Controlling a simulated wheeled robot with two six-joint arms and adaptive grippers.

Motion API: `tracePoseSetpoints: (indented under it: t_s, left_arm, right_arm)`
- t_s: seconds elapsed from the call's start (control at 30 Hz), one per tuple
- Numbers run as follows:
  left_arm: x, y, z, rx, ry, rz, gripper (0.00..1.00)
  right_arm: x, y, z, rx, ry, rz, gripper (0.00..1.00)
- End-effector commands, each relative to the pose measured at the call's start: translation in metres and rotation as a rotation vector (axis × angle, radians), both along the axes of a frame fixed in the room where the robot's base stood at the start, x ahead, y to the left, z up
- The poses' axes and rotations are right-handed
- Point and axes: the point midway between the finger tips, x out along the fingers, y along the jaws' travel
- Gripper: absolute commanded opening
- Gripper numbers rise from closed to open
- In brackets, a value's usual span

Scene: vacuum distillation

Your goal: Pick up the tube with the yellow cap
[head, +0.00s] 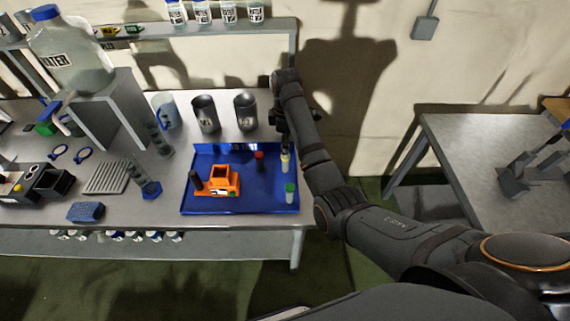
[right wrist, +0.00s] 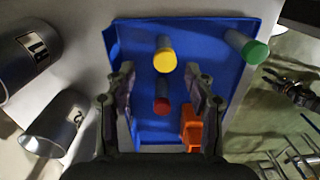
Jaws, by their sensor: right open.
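The tube with the yellow cap (head: 285,157) stands at the back right of the blue tray (head: 270,196). In the right wrist view its yellow cap (right wrist: 164,62) lies ahead of my right gripper (right wrist: 164,84), roughly centred between the two fingers. That gripper is open and empty, with no contact visible. In the head view my right gripper (head: 284,136) hangs above and behind the yellow-capped tube. A red-capped tube (head: 259,157) is to its left and also shows in the wrist view (right wrist: 161,103). My left gripper is not in view.
A green-capped tube (head: 290,190) stands at the tray's right, in front of the yellow one. An orange device (head: 222,182) sits mid-tray. Dark metal cups (head: 246,113) stand behind the tray. Bare floor lies between the bench and the right table (head: 480,140).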

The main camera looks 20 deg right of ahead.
Motion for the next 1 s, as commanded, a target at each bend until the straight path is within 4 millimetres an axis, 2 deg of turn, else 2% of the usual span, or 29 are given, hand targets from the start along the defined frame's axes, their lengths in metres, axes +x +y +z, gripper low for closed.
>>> tracePoseSetpoints:
  t_s: [0.17, 0.3, 0.4, 0.67, 0.77, 1.0]
  left_arm:
    - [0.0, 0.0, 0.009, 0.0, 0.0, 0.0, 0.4]
    - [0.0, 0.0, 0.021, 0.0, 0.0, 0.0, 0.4]
    - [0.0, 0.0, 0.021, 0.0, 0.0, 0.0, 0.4]
    - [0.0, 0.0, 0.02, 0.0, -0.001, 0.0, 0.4]
    - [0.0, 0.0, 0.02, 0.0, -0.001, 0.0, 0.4]
    - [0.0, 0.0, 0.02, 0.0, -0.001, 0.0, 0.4]
  right_arm:
    - [-0.002, 0.001, -0.008, 0.0, 0.002, -0.001, 0.54]
    - [-0.006, 0.004, -0.032, -0.001, 0.004, -0.001, 0.54]
    - [-0.005, 0.003, -0.047, -0.001, 0.001, -0.001, 0.54]
    - [-0.004, 0.003, -0.053, 0.0, -0.002, -0.001, 0.54]
    - [-0.004, 0.003, -0.053, -0.001, -0.002, -0.001, 0.43]
    - [-0.004, 0.003, -0.053, -0.001, -0.002, -0.001, 0.11]
